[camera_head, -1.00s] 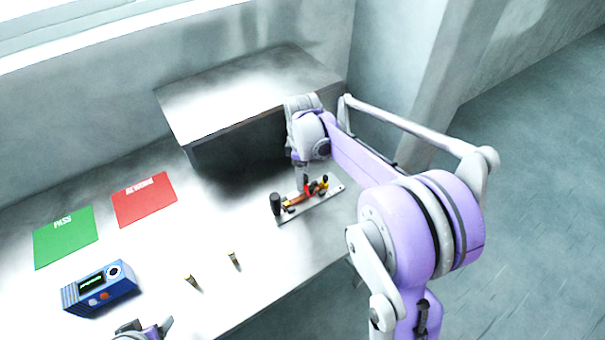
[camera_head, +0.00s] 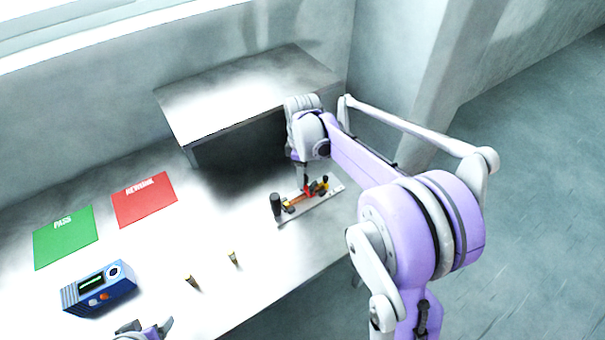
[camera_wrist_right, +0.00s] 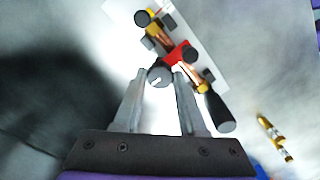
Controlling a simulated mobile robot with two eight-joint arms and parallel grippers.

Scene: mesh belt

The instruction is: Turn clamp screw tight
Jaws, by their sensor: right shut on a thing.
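The clamp fixture is a narrow pale metal plate (camera_head: 325,203) on the bench, carrying red, yellow and black parts and a thick black handle (camera_head: 276,205) at its left end. In the right wrist view, the clamp screw (camera_wrist_right: 160,77) shows as a round grey head with a pale slot, beside a red block (camera_wrist_right: 181,54). My right gripper (camera_wrist_right: 160,74) is shut on this screw head, a fingertip on each side. In the head view this gripper (camera_head: 304,184) reaches down over the plate. My left gripper (camera_head: 147,327) is partly in view at the bottom edge; its opening is unclear.
Two small brass-coloured pieces, one left (camera_head: 191,282) and one right (camera_head: 233,258), lie on the bench. A blue meter (camera_head: 100,288), a green PASS mat (camera_head: 65,238) and a red mat (camera_head: 145,199) are at the left. A raised metal shelf (camera_head: 245,90) stands behind the fixture.

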